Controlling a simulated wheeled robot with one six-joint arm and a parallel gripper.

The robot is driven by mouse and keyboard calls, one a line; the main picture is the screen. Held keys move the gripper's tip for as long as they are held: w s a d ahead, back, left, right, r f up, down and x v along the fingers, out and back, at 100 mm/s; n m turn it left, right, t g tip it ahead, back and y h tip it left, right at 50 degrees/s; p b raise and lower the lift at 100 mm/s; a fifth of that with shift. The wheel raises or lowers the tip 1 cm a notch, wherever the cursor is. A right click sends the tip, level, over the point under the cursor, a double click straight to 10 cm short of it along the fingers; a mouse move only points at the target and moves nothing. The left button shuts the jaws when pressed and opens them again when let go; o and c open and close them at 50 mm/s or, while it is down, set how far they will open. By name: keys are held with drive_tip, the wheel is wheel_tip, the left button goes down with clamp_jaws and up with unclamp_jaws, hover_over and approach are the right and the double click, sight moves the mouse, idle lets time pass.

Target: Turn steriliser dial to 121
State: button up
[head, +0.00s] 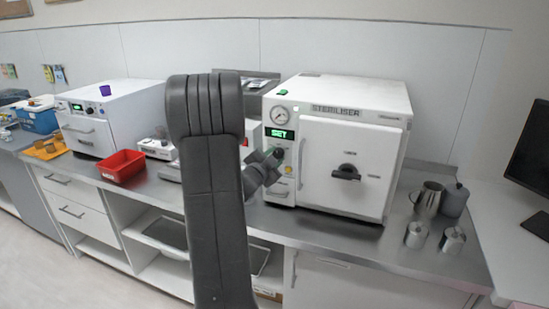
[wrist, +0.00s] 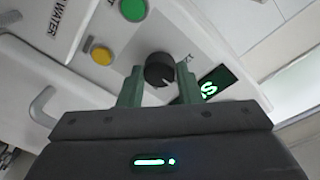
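The white steriliser (head: 345,118) stands on the worktop right of centre in the head view. Its small display (head: 279,133) is lit green and reads "SET". The dial (wrist: 160,67) is a dark round knob with a pale pointer mark, seen in the wrist view beside the lit display (wrist: 212,88). My gripper (wrist: 159,78) is open, with one green finger on each side of the dial. I cannot tell whether the fingers touch it. In the head view my gripper (head: 272,157) is at the control panel and hides the dial there.
A yellow button (wrist: 101,56) and a green button (wrist: 133,9) sit near the dial. The steriliser door has a black handle (head: 346,172). Metal jugs (head: 429,198) stand to the right, and a red tray (head: 122,166) lies to the left.

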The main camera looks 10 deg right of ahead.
drive_tip(key=shift+n, duration=0.3)
drive_tip(key=n, duration=0.4)
drive_tip(key=shift+f+b, duration=0.15)
drive_tip(key=shift+b, duration=0.15)
drive_tip(key=n+t, duration=0.1)
drive_tip(key=n, duration=0.4)
drive_tip(key=shift+n, duration=0.3)
drive_tip(key=o, duration=1)
drive_tip(key=shift+c, duration=0.2)
drive_tip(key=b+v, duration=0.3)
drive_tip(key=v, duration=1.1)
drive_tip(key=shift+d, duration=0.15)
